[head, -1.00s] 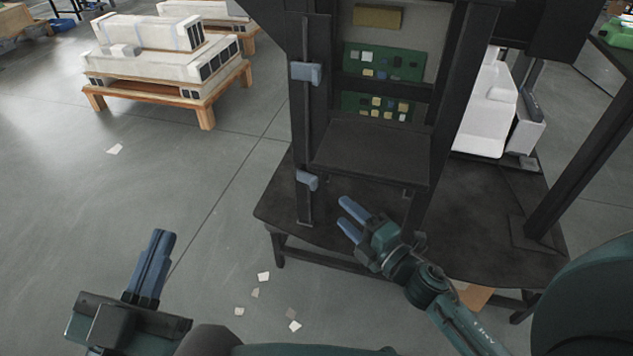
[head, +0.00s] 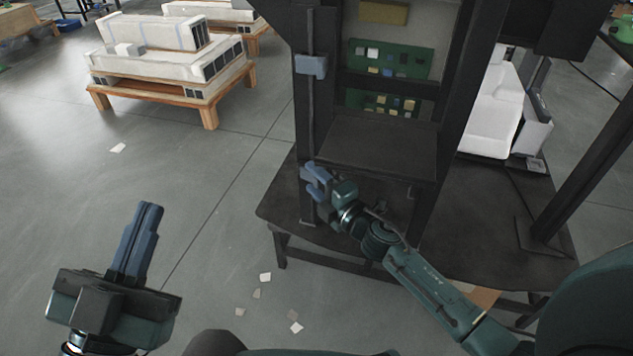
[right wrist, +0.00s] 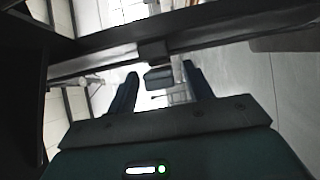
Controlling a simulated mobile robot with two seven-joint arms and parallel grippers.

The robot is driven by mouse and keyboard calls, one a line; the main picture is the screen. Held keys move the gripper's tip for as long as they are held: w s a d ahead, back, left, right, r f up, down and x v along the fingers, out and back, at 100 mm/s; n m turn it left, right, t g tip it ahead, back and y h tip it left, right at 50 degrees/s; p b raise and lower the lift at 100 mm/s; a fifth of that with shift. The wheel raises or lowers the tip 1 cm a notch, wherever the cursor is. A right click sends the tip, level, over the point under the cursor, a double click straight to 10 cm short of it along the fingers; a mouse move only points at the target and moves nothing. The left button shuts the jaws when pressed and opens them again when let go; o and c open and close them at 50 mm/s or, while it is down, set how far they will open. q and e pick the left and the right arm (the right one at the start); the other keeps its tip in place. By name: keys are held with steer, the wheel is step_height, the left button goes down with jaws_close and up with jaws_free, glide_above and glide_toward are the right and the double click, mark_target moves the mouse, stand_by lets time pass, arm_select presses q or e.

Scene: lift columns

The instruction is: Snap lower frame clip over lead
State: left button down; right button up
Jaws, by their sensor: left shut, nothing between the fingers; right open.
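The lower frame clip (right wrist: 157,79) is a small blue-grey block on the frame's left post. In the right wrist view it shows between my fingertips; in the head view my right gripper mostly hides it. My right gripper (head: 315,181) is open at this clip; I cannot tell whether the fingers touch it. It also shows in the right wrist view (right wrist: 161,78). A thin dark strip, seemingly the lead (head: 311,120), runs down the post. I cannot tell whether the clip is over it. My left gripper (head: 148,206) is shut and empty over the floor at lower left.
An upper blue clip (head: 311,66) sits higher on the same post. The dark frame holds green circuit boards (head: 388,59) and stands on a dark table (head: 480,215). A wooden pallet (head: 210,105) with pale units stands at back left. Floor is open between.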

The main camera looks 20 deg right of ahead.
steer(key=shift+c, duration=0.4)
steer(key=c, duration=0.9)
steer(key=shift+w+d+n+g+y, duration=0.1)
steer(key=shift+d+n+g+y, duration=0.2)
steer(key=shift+n+y, duration=0.3)
steer(key=shift+y, duration=0.4)
steer(key=o, duration=1)
